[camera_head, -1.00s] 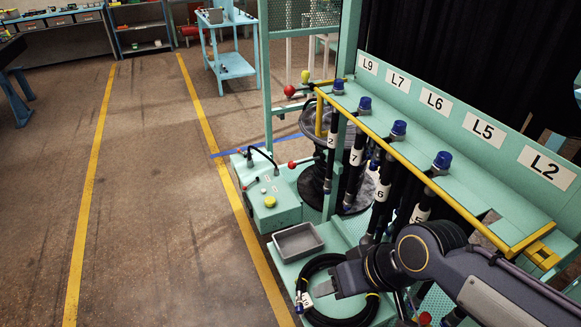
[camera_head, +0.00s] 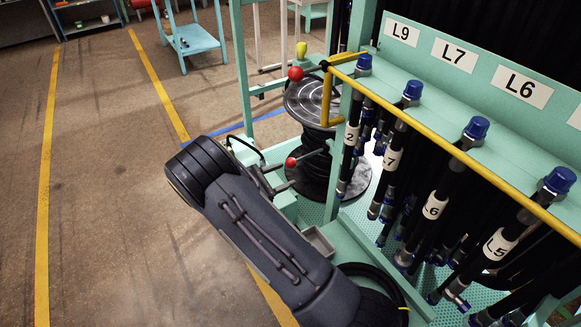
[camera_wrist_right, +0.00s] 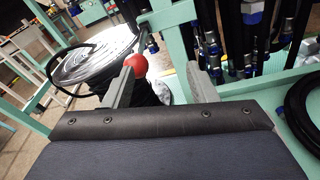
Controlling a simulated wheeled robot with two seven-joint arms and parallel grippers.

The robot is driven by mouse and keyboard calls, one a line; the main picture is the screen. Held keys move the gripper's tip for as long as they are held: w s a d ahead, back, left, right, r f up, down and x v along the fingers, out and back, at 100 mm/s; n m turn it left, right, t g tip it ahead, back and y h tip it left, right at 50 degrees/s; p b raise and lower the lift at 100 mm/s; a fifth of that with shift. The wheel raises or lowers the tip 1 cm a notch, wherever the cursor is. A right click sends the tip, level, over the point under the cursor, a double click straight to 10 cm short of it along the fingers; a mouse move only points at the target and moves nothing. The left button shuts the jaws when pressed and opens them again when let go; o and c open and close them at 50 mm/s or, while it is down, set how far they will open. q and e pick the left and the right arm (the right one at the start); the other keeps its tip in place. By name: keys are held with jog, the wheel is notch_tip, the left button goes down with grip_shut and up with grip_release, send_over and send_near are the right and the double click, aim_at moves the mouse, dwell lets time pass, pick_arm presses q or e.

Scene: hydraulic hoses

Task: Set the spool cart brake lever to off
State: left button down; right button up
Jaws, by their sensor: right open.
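A lever with a red ball knob (camera_head: 291,162) reaches out beside the black spool (camera_head: 318,102); I cannot read any brake marking on it. My right gripper (camera_head: 276,178) is open and empty, with its fingers close to this knob. In the right wrist view the red knob (camera_wrist_right: 136,65) shows at the tip of the left finger, and the right finger stands well apart from it. I cannot tell whether the finger touches the knob. The spool (camera_wrist_right: 95,62) lies behind it in that view. My left gripper is not in view.
A second red ball (camera_head: 295,73) and a yellow knob (camera_head: 301,48) sit higher by the frame post. Labelled hoses (camera_head: 435,205) hang from the yellow-railed rack (camera_head: 480,170) at right. A grey tray (camera_head: 318,240) and coiled hose (camera_head: 375,275) lie below. Floor at left is clear.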

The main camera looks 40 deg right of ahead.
aim_at(291, 163)
jog(key=w, duration=0.1)
jog(key=w+n+t+h, duration=0.1)
jog(key=f+n+t, duration=0.1)
jog(key=shift+w+a+h, duration=0.3)
jog(key=shift+w+a, duration=0.1)
jog(key=d, duration=0.2)
jog(key=d+p, duration=0.1)
jog(key=d, duration=0.4)
jog(key=shift+w+d+f, duration=0.1)
jog(key=shift+w, duration=0.2)
grip_shut()
